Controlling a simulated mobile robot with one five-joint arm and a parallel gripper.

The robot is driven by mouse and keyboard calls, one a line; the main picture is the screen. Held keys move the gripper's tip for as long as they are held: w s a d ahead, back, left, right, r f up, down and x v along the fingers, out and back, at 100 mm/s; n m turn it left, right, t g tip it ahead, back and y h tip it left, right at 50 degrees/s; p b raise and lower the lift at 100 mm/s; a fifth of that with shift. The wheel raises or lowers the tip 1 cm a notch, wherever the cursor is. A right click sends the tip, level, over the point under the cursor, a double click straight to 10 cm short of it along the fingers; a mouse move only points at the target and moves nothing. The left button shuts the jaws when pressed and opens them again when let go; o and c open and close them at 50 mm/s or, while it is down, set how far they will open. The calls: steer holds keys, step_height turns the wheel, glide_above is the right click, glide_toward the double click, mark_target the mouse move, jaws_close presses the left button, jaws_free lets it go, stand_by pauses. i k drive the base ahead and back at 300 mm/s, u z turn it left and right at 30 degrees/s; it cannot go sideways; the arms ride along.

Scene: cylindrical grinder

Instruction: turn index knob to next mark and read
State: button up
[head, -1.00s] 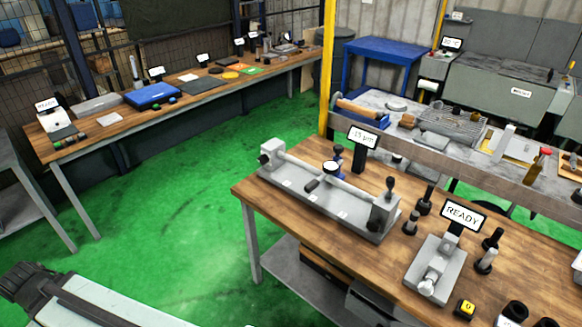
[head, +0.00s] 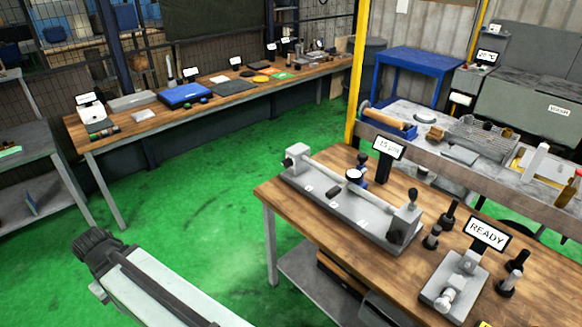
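A grey bench fixture (head: 340,212) stands on the wooden bench at right, with a pale shaft held lengthwise between its end blocks. A round dial gauge (head: 354,176) sits over the shaft's middle. A small black knob (head: 412,194) stands on the right end block; whether it is the index knob, and any marks on it, are too small to tell. A display (head: 389,148) behind the fixture seems to read 15 µm, its sign unclear. My arm (head: 150,285) reaches in at lower left, well apart from the fixture over the green floor. My gripper's fingers do not show.
A second grey device (head: 455,285) with a READY sign (head: 486,234) and black-topped posts (head: 432,237) stand right of the fixture. A yellow post (head: 356,75) rises behind the bench. Green floor (head: 200,220) is open between this bench and the long bench (head: 150,127) at back left.

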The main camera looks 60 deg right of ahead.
mark_target(287, 162)
steer(key=z, duration=0.1)
steer(key=i, duration=1)
steer(key=u, duration=0.05)
